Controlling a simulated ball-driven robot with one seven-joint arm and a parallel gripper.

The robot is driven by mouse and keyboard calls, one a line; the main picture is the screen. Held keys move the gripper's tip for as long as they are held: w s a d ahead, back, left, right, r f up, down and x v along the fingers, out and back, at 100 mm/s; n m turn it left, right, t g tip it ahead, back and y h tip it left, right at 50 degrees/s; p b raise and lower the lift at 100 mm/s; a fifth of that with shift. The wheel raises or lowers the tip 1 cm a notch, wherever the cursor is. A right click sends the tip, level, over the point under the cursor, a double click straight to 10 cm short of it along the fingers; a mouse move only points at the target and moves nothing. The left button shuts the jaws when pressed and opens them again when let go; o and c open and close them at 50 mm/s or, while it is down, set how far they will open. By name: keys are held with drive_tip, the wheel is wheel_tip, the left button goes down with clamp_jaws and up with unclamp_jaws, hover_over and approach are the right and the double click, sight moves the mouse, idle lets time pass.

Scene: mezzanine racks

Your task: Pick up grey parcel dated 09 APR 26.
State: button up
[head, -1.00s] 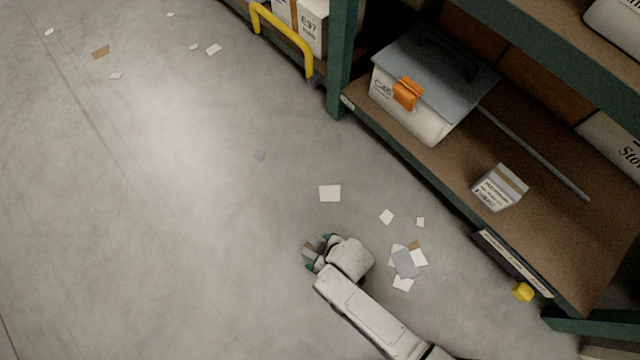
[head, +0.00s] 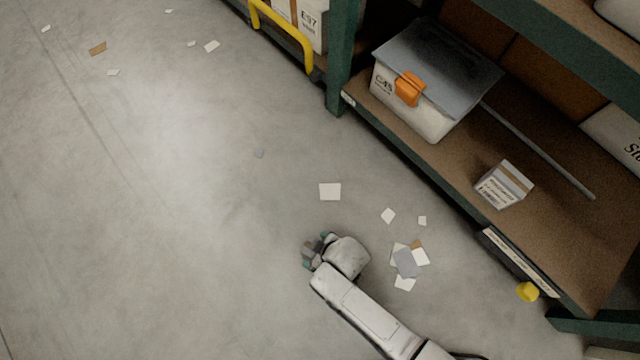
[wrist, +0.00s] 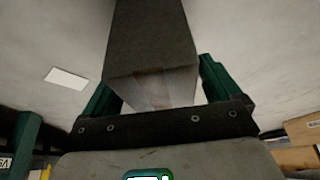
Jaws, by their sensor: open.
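A small grey parcel (head: 503,186) with a tan band and a printed white label sits on the brown shelf at the right of the head view. Its print is too small to read a date. My gripper (head: 314,249) is over the floor at lower centre, well left of the shelf, its jaws open. In the wrist view a dark grey box-shaped thing (wrist: 151,40) with a paler, shiny near end lies between the green fingers of my gripper (wrist: 160,88). No date shows on it, and I cannot tell whether the fingers touch it.
A white bin (head: 415,108) with a grey lid and orange clip stands on the same shelf (head: 590,240). A green rack post (head: 340,60) and yellow rail (head: 285,30) are at the top. Loose papers (head: 406,262) lie on the floor. Open floor lies left.

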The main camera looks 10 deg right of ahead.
drive_tip(key=c, duration=1.2)
